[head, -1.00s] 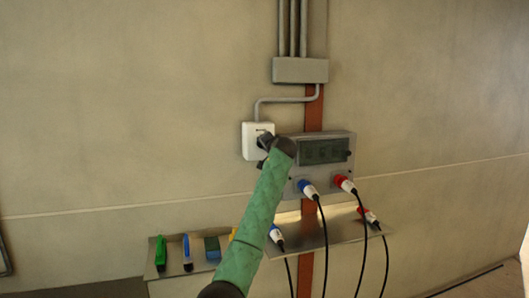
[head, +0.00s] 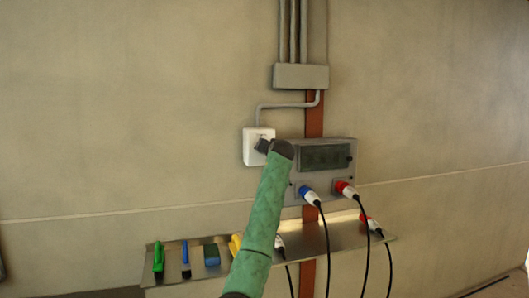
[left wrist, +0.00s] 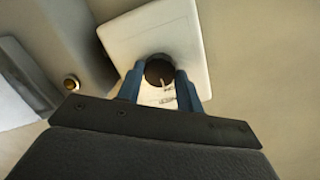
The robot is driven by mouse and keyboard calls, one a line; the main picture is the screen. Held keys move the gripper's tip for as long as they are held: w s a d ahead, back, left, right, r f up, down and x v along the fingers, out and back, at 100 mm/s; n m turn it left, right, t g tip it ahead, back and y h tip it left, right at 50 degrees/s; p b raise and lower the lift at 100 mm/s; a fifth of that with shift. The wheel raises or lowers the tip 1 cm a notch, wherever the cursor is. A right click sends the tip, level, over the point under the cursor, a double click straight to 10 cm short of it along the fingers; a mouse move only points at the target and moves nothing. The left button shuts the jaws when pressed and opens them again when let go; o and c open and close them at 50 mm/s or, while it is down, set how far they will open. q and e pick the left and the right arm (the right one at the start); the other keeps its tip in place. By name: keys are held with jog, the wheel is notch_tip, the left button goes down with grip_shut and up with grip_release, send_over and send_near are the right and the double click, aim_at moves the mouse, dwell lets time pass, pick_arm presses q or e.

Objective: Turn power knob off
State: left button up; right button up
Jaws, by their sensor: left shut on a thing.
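The power knob (left wrist: 160,71) is a dark round knob on a white square switch box (head: 250,147) on the wall. In the left wrist view the white plate (left wrist: 150,35) shows behind it, with small markings beside the knob. My left gripper (left wrist: 160,82) has its two blue fingers on either side of the knob and is shut on it. In the head view my left gripper (head: 263,146) is at the front of the box, and my green-sleeved arm covers part of the scene. The knob is hidden there. My right gripper is not in view.
A grey panel (head: 345,185) with a dark window, blue and red plugs and hanging cables is right of the box. A metal shelf (head: 345,240) below holds a green brush (head: 158,258), a blue-handled item (head: 186,260) and other small things. Grey conduits run above.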

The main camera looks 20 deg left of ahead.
pick_arm(q)
jog(key=shift+f, duration=0.2)
jog(key=o, duration=1)
jog(key=shift+r, duration=0.1)
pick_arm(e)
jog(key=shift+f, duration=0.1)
pick_arm(q)
jog(key=b+v, duration=0.2)
jog(key=v, duration=0.5)
jog(key=shift+s+d, duration=0.25)
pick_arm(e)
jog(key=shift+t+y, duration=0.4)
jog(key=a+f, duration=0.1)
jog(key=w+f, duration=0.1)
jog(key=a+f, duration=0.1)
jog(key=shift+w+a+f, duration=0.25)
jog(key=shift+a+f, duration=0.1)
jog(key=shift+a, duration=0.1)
